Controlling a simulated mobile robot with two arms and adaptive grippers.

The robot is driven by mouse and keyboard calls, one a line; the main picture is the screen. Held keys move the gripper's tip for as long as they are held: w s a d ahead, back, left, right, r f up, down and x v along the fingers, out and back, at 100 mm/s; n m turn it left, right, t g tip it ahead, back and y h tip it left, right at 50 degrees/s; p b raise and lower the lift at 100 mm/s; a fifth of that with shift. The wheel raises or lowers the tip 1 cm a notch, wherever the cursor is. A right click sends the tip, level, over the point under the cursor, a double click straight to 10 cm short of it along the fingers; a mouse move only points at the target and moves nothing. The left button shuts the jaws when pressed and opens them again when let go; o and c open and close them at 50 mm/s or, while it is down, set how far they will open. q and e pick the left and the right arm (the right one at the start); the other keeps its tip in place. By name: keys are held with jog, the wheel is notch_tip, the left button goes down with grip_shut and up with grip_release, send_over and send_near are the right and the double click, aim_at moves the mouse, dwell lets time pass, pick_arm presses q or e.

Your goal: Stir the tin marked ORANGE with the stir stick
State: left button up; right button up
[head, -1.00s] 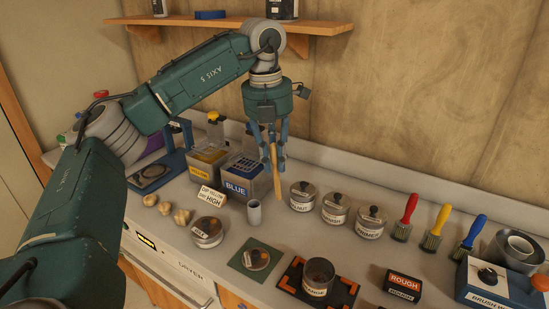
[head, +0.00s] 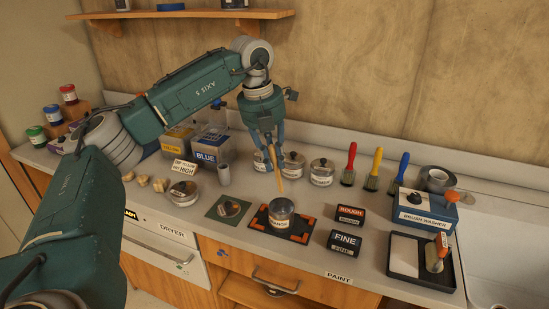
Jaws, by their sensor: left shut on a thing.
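The tin marked ORANGE (head: 281,222) stands open on a dark mat with orange corner marks (head: 259,220), near the middle of the counter. My left gripper (head: 270,148) is shut on the stir stick (head: 276,172), a thin pale wooden stick that hangs down at a slight tilt. The stick's lower end is above and behind the tin, and looks apart from it. My right gripper is not in view.
Lidded tins (head: 322,172) stand behind the stick, partly hidden by the gripper. ROUGH (head: 350,215) and FINE (head: 344,243) blocks sit right of the mat. A BRUSH WASHER (head: 426,212) and sink are at the right.

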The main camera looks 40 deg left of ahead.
pick_arm(q)
jog(key=shift+s+d+f+b, duration=0.1)
jog(key=shift+s+f+b, duration=0.2)
jog(key=shift+f+b, duration=0.35)
jog(key=s+b+x, duration=0.1)
jog(key=b+x, duration=0.5)
jog(key=x, duration=0.3)
jog(key=shift+a+f, duration=0.2)
jog(key=shift+f, duration=0.3)
